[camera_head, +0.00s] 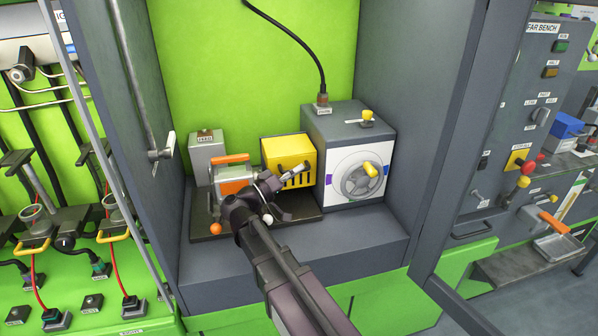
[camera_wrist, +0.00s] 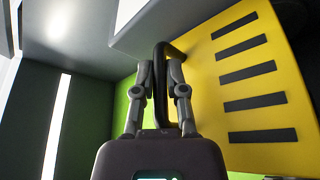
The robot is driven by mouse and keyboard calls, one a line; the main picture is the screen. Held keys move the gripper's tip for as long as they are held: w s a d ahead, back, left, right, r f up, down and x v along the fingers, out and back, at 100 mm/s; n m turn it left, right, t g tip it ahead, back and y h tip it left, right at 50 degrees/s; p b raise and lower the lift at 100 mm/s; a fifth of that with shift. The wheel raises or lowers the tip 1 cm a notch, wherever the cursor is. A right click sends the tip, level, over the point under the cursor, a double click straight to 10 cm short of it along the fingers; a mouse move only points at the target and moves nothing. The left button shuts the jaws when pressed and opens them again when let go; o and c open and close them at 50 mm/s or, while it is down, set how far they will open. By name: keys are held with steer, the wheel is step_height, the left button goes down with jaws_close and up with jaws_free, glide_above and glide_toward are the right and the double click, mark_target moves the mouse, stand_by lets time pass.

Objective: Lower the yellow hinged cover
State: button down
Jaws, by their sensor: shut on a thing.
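The yellow hinged cover (camera_head: 284,151) is at the middle of the bay, between the orange-and-grey unit (camera_head: 232,178) and the grey box with the handwheel. In the wrist view the slotted yellow face (camera_wrist: 232,75) fills the upper right and looks tilted. A dark bar handle (camera_wrist: 160,55) stands out from it. My gripper (camera_wrist: 158,78) is shut on this handle, with one finger on each side. In the head view my gripper (camera_head: 284,180) is in front of the cover's slotted face and hides part of it. The hinge is not clearly visible.
The grey box (camera_head: 322,131) with a handwheel (camera_head: 361,180) stands close on the right. A small grey box (camera_head: 207,148) stands at the left. A dark base plate (camera_head: 205,225) lies beneath, with an orange knob (camera_head: 215,228) near its front left. Side walls enclose the bay.

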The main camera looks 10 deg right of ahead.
steer(key=shift+f, duration=0.15)
steer(key=c, duration=0.7)
jaws_free()
steer(key=shift+d, duration=0.15)
